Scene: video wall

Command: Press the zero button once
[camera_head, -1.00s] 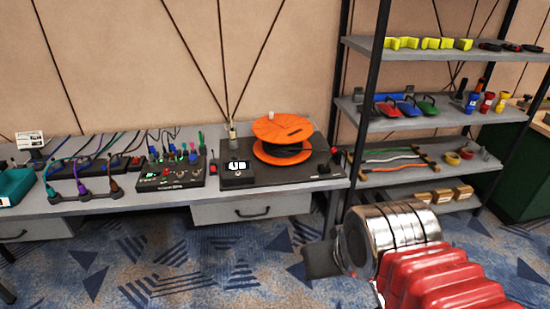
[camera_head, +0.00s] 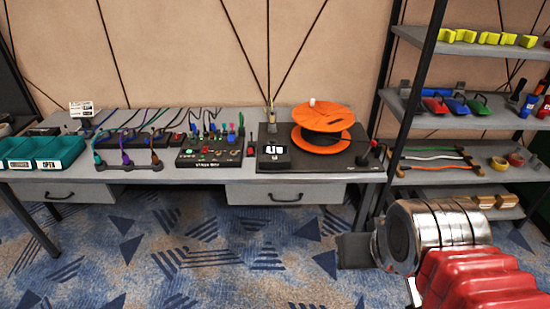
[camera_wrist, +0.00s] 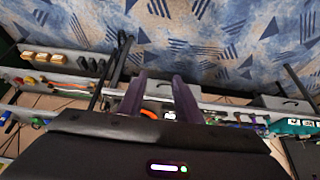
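A black measuring unit (camera_head: 300,175) on the bench carries an orange cable spool (camera_head: 324,118) and a small box with a lit white display (camera_head: 274,149). A zero button cannot be made out; markings there are too small to read. My gripper (camera_head: 354,251) is in front of the bench, low over the floor at the lower right, away from the unit. In the wrist view, its two purple fingers stand apart with nothing visible between them (camera_wrist: 160,78). The orange spool (camera_wrist: 132,97) shows upside down beyond them, partly hidden by a finger.
Left of the unit are a black switch box (camera_head: 208,157) with coloured plugs, a cable rack (camera_head: 128,163) and teal bins (camera_head: 40,151). A red-topped knob (camera_head: 374,145) stands at the unit's right edge. A metal shelf (camera_head: 455,122) rises on the right. Carpet before the bench is clear.

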